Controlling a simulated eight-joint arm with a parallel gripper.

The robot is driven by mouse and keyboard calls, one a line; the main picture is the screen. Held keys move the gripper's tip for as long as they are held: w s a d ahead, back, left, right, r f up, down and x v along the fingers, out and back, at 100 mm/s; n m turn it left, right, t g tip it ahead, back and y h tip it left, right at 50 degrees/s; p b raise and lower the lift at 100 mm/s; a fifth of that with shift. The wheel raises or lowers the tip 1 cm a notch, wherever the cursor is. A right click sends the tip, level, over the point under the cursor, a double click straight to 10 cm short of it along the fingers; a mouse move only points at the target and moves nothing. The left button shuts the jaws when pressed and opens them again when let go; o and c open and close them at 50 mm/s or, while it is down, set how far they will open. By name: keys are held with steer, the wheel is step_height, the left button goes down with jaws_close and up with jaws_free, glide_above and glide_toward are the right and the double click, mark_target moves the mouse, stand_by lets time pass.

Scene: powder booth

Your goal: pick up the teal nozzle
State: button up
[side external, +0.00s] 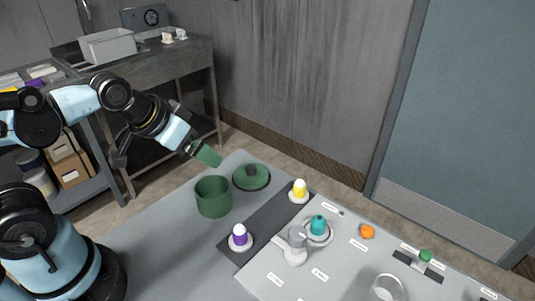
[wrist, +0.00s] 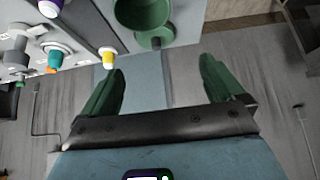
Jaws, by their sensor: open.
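The teal nozzle (side external: 318,225) stands upright in a pale round holder (side external: 326,238) on the light board in the side external view. It also shows at the upper left of the wrist view (wrist: 56,58). My gripper (side external: 208,156) is open and empty, with green fingers, raised in the air beyond the green pot and well to the left of the nozzle. In the wrist view my gripper (wrist: 162,68) has its two fingers wide apart, with nothing between them.
A purple-topped piece (side external: 239,236) and a yellow one (side external: 299,189) stand on a dark strip.

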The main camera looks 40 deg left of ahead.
steer(key=c, duration=0.6)
steer(key=m+g+h, duration=0.3)
steer(key=m+g, duration=0.1)
steer(key=m, duration=0.5)
glide_toward(316, 218)
steer(key=x, duration=0.5)
steer(key=shift+w+a, duration=0.1)
steer(key=shift+a, duration=0.05)
steer(key=shift+x, duration=2.65)
